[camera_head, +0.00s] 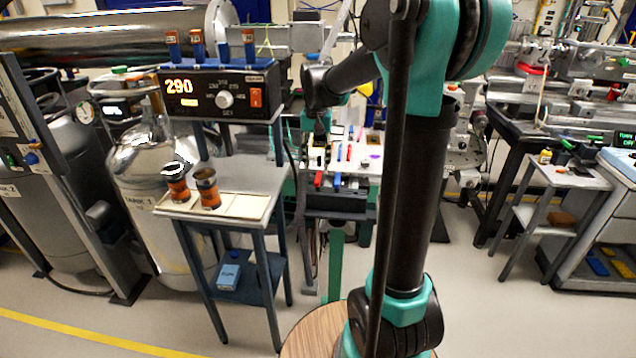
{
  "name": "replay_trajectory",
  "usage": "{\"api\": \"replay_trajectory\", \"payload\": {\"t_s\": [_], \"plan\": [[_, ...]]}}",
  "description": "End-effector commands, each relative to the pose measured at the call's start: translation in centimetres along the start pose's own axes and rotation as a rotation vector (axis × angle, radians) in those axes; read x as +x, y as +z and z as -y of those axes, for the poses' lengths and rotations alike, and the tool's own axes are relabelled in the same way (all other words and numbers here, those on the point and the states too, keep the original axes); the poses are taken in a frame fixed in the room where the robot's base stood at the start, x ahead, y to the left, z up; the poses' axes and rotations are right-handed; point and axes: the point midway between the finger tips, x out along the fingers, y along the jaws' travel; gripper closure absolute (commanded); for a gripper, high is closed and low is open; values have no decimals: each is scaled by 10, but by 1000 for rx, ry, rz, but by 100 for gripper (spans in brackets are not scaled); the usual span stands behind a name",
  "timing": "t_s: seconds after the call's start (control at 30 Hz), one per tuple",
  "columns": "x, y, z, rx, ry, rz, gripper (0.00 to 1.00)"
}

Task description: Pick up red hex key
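Several small red and blue pieces lie on a small light-topped work surface (368,168) in the middle of the view. One red piece (318,180) is near its front left edge, beside a blue piece (337,181). Thin red pieces (349,153) lie farther back. They are too small for me to tell which one is the red hex key. My arm reaches over from the right. My gripper (321,130) hangs small and dark near the back left of this surface. Its fingers are too small and dark to read.
A side table (245,205) with two orange-brown cans stands to the left, below a control box (225,92) reading 290. Large metal tanks (150,195) stand farther left. A small grey table (570,177) stands at right. Floor between is clear.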

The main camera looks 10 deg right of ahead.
Motion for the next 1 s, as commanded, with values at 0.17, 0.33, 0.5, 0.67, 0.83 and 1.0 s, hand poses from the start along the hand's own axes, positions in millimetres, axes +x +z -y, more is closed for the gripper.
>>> {"api": "replay_trajectory", "payload": {"t_s": [0.17,0.33,0.5,0.67,0.83,1.0], "plan": [[18,0,0,0,0,0,60],[28,1,-1,1,0,0,60],[53,3,-5,1,0,0,60],[70,3,-5,0,0,0,60],[73,3,-5,1,0,0,60],[73,3,-5,1,0,0,67]]}}
